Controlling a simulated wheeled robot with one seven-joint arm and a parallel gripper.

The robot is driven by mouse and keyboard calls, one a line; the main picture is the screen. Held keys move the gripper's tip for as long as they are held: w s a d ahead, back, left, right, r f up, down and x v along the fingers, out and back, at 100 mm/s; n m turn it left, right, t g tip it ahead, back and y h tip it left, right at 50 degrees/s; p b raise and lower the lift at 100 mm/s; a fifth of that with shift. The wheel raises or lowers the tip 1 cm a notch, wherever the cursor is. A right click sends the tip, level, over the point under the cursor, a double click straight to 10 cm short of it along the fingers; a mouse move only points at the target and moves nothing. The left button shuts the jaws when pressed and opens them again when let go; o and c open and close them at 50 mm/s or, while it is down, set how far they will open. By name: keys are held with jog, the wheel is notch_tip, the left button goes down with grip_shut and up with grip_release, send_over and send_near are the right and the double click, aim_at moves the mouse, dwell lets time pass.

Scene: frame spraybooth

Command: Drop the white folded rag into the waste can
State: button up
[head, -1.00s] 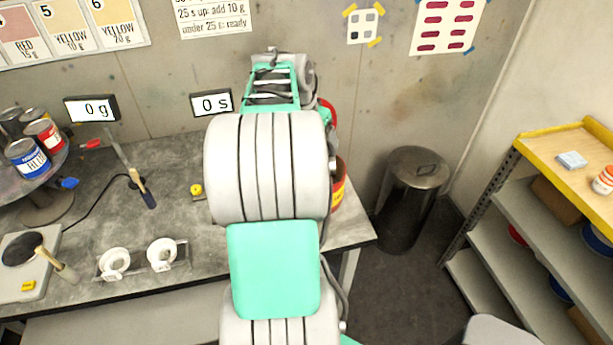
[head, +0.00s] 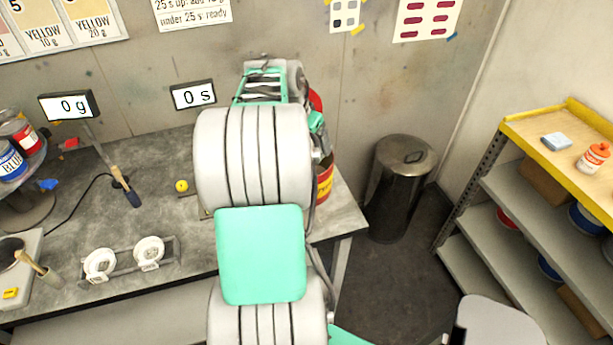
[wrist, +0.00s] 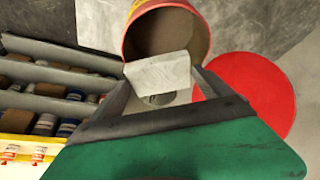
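In the wrist view, the white folded rag (wrist: 160,72) sits between the fingertips of my gripper (wrist: 162,82), which is shut on it. In the head view this red and yellow can (head: 325,180) stands by the bench's right end, partly behind my arm. My arm hides the gripper and rag there. A grey metal bin with its lid on (head: 402,190) stands on the floor to the right.
The grey bench (head: 340,217) holds a stand with two white rings (head: 125,262), a brush (head: 126,185) and paint tins (head: 12,160). A yellow-edged shelf unit (head: 520,125) stands at the right. Open floor (head: 385,285) lies between bench and shelves.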

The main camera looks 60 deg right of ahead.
jog(key=shift+o, duration=0.9)
jog(key=b+v, duration=0.1)
jog(key=v, duration=0.6)
jog(key=shift+a+r+b, duration=0.2)
jog(key=shift+r+b, duration=0.1)
jog(key=shift+r, duration=0.05)
